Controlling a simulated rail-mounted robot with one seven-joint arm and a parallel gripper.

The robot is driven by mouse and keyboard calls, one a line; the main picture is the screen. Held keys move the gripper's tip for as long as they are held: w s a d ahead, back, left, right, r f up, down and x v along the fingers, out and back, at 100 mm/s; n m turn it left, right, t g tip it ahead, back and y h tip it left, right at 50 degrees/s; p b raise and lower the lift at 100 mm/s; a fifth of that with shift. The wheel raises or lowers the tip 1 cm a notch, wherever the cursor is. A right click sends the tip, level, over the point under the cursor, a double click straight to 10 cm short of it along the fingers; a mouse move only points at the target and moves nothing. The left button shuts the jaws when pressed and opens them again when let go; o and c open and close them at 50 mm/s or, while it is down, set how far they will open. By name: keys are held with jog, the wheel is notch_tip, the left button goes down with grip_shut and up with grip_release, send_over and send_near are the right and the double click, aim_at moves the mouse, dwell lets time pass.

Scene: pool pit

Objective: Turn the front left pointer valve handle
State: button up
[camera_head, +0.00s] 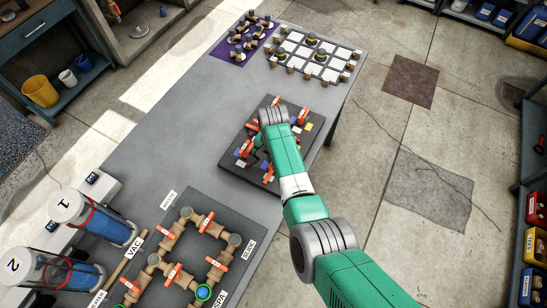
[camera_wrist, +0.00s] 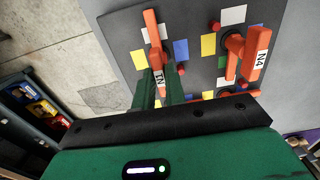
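The dark valve board (camera_head: 229,165) lies on the grey bench in the head view, bearing several orange-red pointer handles. In the wrist view, one orange pointer handle (camera_wrist: 151,29) has a white label that looks like N1 upside down. My gripper (camera_wrist: 163,80) has its two green fingers close together on either side of this labelled end. They look shut on it, though the exact contact is partly hidden. A second orange handle, labelled N4 (camera_wrist: 257,52), stands to the right, apart from the fingers. In the head view my arm covers the gripper and part of the board.
Coloured squares and small red knobs (camera_wrist: 214,25) surround the handles. A pipe panel (camera_head: 247,225) with red-handled valves lies nearer on the bench. A white-tiled rack (camera_head: 305,62) and a purple mat (camera_head: 232,54) lie farther back. Grey bench top is clear left of the board.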

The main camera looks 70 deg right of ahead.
jog(key=o, duration=0.3)
jog(key=shift+o, duration=0.2)
notch_tip(320, 180, up, 8)
jog(key=shift+f+p, duration=0.1)
jog(key=shift+p, duration=0.5)
